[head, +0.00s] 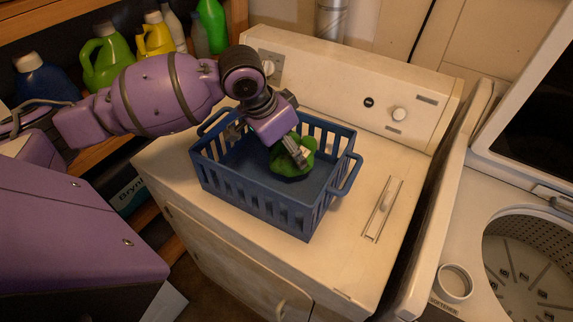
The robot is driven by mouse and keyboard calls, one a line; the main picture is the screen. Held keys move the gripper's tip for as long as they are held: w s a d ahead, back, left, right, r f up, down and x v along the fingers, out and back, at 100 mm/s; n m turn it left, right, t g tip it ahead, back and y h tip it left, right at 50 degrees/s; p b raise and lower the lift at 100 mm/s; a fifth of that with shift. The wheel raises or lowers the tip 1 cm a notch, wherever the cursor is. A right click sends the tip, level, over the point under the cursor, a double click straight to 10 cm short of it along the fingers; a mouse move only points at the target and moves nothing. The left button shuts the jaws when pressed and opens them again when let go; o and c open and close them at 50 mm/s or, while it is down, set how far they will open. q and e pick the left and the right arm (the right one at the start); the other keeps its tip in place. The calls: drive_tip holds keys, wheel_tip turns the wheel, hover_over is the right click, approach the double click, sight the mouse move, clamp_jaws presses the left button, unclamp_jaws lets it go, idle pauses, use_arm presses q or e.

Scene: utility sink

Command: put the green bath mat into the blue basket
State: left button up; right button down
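The blue basket (250,188) stands upright on top of the white dryer. The green bath mat (291,168) is a small crumpled bundle inside the basket, toward its right side. My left gripper (298,154) reaches down into the basket from above, with a grey finger against or just over the mat. The gripper's body and wrist hide part of its fingers, so I cannot tell whether it grips the mat. My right gripper is not in view.
The dryer's control panel (360,95) rises behind the basket. An open top-loading washer (530,240) is at the right. Detergent bottles (108,58) stand on a wooden shelf at the upper left. The dryer top (350,255) is clear in front and right of the basket.

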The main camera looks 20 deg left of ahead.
sight(283, 155)
use_arm(q)
wheel_tip(283, 155, down, 5)
drive_tip(key=shift+r, duration=0.2)
drive_tip(key=shift+f, duration=0.25)
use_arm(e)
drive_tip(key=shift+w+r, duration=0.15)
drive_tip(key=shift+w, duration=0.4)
use_arm(q)
drive_tip(key=shift+f, duration=0.1)
drive_tip(key=o, duration=1.4)
drive_tip(key=v, duration=0.7)
drive_tip(key=shift+r, duration=0.35)
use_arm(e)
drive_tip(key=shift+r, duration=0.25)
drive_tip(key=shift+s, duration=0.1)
